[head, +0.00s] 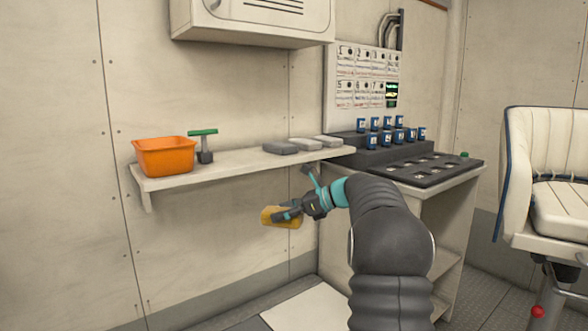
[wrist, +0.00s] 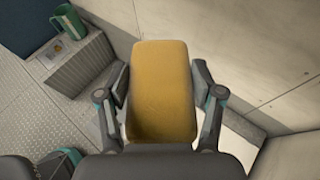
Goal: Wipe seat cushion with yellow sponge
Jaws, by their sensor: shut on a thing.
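The yellow sponge (head: 281,217) is held by my gripper (head: 291,211) in the air, below and in front of the wall shelf. In the wrist view the sponge (wrist: 161,88) lies between the two fingers of my gripper (wrist: 162,100), which is shut on it. The seat cushion (head: 562,208) is cream coloured and belongs to the chair at the right edge of the head view. The chair is cut off by the frame edge, and my gripper is well to the left of it.
The wall shelf (head: 236,164) bears an orange bin (head: 165,157), a green-handled tool (head: 204,146) and several grey blocks (head: 281,148). A counter with a black tray (head: 425,171) and several blue-topped items stands between shelf and chair. A wall box (head: 255,18) hangs above.

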